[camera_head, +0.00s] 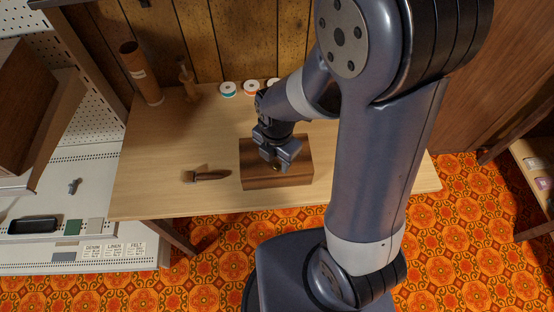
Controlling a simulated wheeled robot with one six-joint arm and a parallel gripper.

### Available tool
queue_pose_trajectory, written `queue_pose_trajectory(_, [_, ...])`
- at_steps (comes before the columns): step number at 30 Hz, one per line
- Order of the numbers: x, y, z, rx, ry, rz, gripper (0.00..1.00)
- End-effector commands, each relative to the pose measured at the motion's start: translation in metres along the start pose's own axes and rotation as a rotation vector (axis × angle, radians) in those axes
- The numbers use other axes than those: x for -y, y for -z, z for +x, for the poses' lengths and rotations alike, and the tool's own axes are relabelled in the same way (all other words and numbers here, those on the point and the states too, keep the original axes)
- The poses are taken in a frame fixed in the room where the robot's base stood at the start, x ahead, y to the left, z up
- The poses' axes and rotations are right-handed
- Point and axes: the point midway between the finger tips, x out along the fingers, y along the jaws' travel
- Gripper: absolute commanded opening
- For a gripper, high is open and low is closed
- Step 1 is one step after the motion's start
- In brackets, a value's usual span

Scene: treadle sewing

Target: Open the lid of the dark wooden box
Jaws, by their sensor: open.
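The dark wooden box (295,180) sits on the light wooden table (145,190), toward its front edge, with its lid down. A small brass-coloured spot shows on the box near my fingertips. My gripper and wrist hide part of the lid.
A brown-handled tool (208,176) lies left of the box. A brown cylinder (141,73), a small wooden figure (188,80) and several ribbon spools (251,88) stand along the back. A white shelf unit (90,190) is at the left. The table's left half is mostly clear.

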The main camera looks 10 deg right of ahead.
Motion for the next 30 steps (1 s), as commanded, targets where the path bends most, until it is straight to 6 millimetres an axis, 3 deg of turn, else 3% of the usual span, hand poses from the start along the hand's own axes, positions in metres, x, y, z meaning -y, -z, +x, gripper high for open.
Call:
queue_pose_trajectory(6, [0.0007,0.0003,0.0122,-0.001,0.002,0.000,0.41])
queue_pose_trajectory(14, [0.0004,0.0002,0.0125,0.000,0.001,0.001,0.41])
queue_pose_trajectory(30, [0.0003,0.0001,0.0122,0.000,0.000,0.001,0.00])
